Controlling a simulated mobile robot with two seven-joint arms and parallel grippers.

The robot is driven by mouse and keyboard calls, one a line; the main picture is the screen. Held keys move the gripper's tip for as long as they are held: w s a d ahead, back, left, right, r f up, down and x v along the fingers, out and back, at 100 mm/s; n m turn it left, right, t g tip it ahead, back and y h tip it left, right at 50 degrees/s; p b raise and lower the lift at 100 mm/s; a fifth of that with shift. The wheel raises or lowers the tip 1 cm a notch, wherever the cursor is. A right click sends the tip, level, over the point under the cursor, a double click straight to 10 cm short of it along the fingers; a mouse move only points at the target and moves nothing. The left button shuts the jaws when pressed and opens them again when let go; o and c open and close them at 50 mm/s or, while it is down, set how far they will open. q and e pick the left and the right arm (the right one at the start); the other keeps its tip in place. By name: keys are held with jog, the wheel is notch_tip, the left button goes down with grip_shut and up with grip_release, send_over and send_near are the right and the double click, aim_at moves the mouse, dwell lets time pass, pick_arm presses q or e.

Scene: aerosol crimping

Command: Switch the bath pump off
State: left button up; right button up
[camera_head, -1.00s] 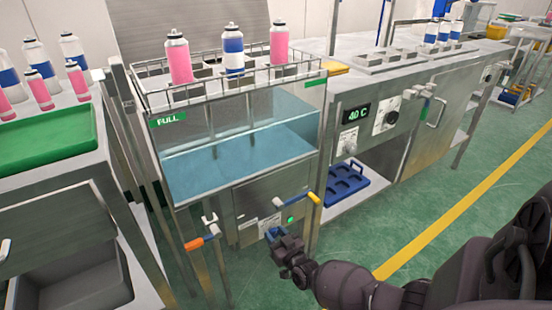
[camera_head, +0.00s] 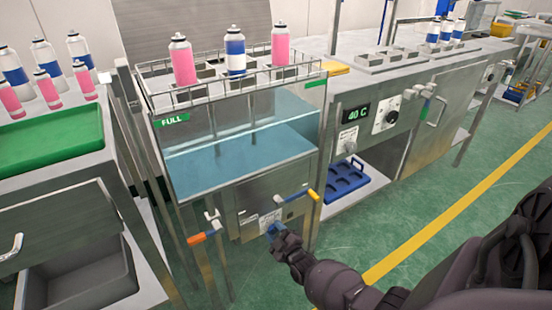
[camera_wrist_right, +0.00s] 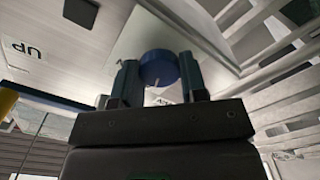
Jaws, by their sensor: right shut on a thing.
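The bath (camera_head: 240,158) is a clear-sided tank of blue liquid with a green FULL label. Below it is a grey metal panel (camera_head: 248,226) with small labels. My right gripper (camera_head: 276,231) is at this panel, shut on a round blue knob (camera_wrist_right: 160,67), which sits between its two fingers in the right wrist view (camera_wrist_right: 160,82). The knob's exact turn cannot be told. A dark square (camera_wrist_right: 80,10) and partly cut-off lettering show on the panel beside it. No green light shows on the panel now. My left gripper is not in view.
A yellow-tipped handle (camera_head: 312,195) is just above my right gripper, and an orange-tipped handle (camera_head: 197,238) is to its left. Several cans stand in the bath rack (camera_head: 150,104). A blue tray (camera_head: 345,180) lies on the low shelf at right. Green floor is open at right.

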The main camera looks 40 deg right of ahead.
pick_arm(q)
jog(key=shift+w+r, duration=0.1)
pick_arm(e)
jog(key=shift+f+n, duration=0.1)
jog(key=shift+n, duration=0.7)
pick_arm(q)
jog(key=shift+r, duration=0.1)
pick_arm(e)
jog(key=o, duration=0.9)
jog(key=shift+s, duration=0.15)
jog(key=shift+s+a, duration=0.15)
jog(key=shift+s, duration=0.15)
pick_arm(q)
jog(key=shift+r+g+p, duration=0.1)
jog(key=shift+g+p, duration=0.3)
jog(key=shift+p, duration=1.05)
pick_arm(e)
jog(key=shift+v, duration=5)
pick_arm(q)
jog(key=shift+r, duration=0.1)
